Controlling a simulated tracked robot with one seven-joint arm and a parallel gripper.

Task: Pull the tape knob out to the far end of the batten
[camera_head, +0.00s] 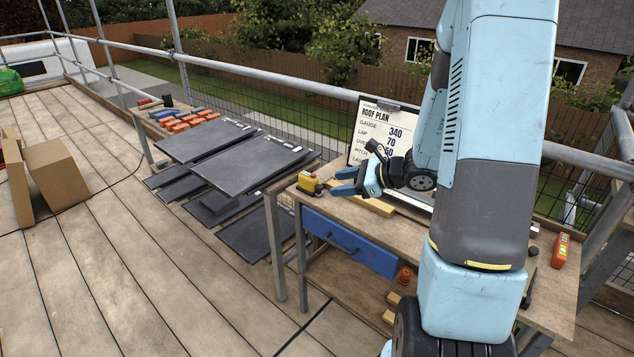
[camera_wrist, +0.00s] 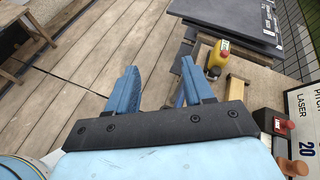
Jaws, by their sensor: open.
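I cannot make out the tape knob clearly. My gripper (camera_head: 345,181) is open and empty above the bench, just right of the tape case, with its blue fingers (camera_wrist: 160,85) apart.
The workbench (camera_head: 555,288) has a blue drawer (camera_head: 349,242). A roof plan board (camera_head: 382,135) stands behind my gripper. An orange-red level (camera_head: 560,250) lies at the right. Dark slates (camera_head: 252,163) are stacked at the left. A cardboard box (camera_head: 60,175) stands on the deck.

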